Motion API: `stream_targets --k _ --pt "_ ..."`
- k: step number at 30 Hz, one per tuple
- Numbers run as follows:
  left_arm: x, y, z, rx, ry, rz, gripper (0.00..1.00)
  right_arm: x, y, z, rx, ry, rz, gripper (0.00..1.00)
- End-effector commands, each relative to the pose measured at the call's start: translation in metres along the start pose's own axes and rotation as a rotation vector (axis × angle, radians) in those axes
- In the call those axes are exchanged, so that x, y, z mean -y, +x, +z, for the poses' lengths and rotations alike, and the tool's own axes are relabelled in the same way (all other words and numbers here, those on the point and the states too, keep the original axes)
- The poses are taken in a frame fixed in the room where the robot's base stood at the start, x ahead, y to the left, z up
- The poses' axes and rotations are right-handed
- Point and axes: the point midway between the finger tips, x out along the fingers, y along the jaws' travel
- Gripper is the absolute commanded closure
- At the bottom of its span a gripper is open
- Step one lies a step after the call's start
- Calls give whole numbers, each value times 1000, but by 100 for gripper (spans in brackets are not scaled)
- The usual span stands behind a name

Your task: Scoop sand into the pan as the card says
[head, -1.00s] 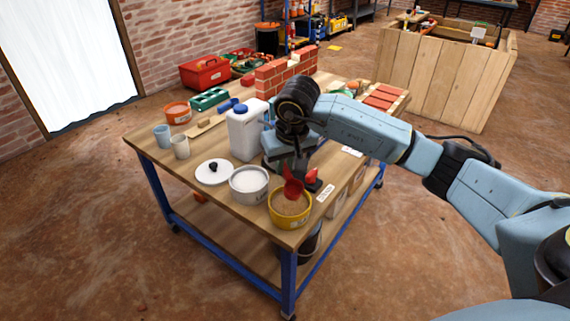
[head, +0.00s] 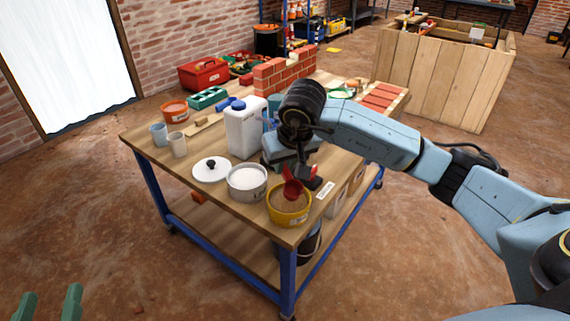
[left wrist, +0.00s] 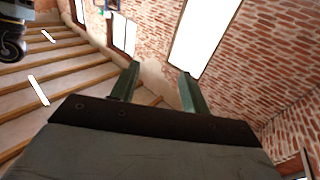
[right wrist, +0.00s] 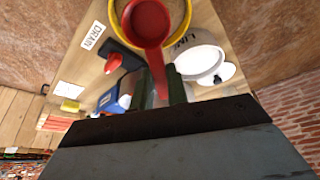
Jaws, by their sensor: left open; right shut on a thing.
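My right gripper (head: 303,170) is shut on the handle of a red scoop (head: 292,188). The scoop's bowl is at the mouth of a yellow tub (head: 288,216) of sand at the table's near corner. In the right wrist view the scoop (right wrist: 148,22) overlaps the yellow rim (right wrist: 187,12); I cannot tell whether it touches the sand or what it holds. My left gripper (head: 47,303) is open and empty, away from the table; its fingers also show apart in the left wrist view (left wrist: 160,88). I cannot make out the pan or the task card for certain.
A grey pot marked LIME (head: 247,184) with white contents stands beside the tub. A white lid (head: 211,170), white jerrycan (head: 244,132) and two cups stand left and behind. A DRAIN label (head: 325,190) lies near the right edge. A brick wall (head: 285,72) stands at the back.

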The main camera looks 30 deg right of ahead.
Motion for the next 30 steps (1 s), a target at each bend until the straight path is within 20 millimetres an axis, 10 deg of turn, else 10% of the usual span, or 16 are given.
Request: stream_targets --k 30 --pt "-11 -30 -81 -683 -21 31 54 0 30 16 -67 2 0 100"
